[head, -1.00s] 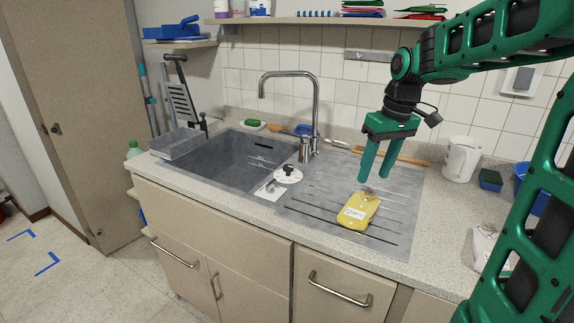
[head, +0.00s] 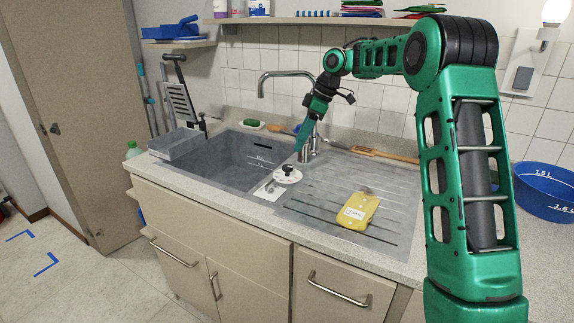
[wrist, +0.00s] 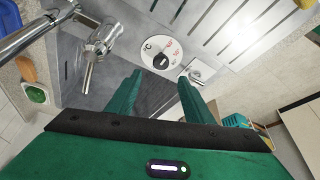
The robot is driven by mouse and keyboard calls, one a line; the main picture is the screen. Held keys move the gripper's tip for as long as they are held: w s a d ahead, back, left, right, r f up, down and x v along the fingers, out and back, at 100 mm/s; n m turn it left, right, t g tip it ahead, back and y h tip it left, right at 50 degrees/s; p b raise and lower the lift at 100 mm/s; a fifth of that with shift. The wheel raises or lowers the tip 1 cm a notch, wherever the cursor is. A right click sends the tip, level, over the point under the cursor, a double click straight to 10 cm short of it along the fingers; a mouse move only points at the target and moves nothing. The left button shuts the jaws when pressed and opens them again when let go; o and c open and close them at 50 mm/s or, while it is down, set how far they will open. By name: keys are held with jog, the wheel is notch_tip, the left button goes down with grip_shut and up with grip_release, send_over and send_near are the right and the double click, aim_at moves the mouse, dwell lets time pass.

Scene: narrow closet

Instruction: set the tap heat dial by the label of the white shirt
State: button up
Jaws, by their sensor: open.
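The heat dial (head: 287,175) is a white disc with a black knob, on the counter strip between basin and drainboard. In the wrist view the dial (wrist: 154,42) shows a "C" and red marks, too small to read surely. My gripper (head: 299,150) points down just above and behind the dial. In the wrist view my open gripper (wrist: 160,78) has its two green fingers apart and empty, with the dial beyond the tips. The chrome tap (head: 290,74) stands behind; its body also shows in the wrist view (wrist: 95,48). I cannot make out a white shirt or its label.
A yellow item (head: 366,203) with a white label lies on the drainboard (head: 325,180); its writing is unreadable. The sink basin (head: 225,158) is left of the dial. A green sponge (head: 251,122) sits behind it. A blue bowl (head: 545,190) stands right, past my arm.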

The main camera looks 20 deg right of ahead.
aim_at(288, 166)
jog(key=x, duration=0.9)
jog(key=shift+a+f, duration=0.1)
jog(key=shift+f, duration=0.3)
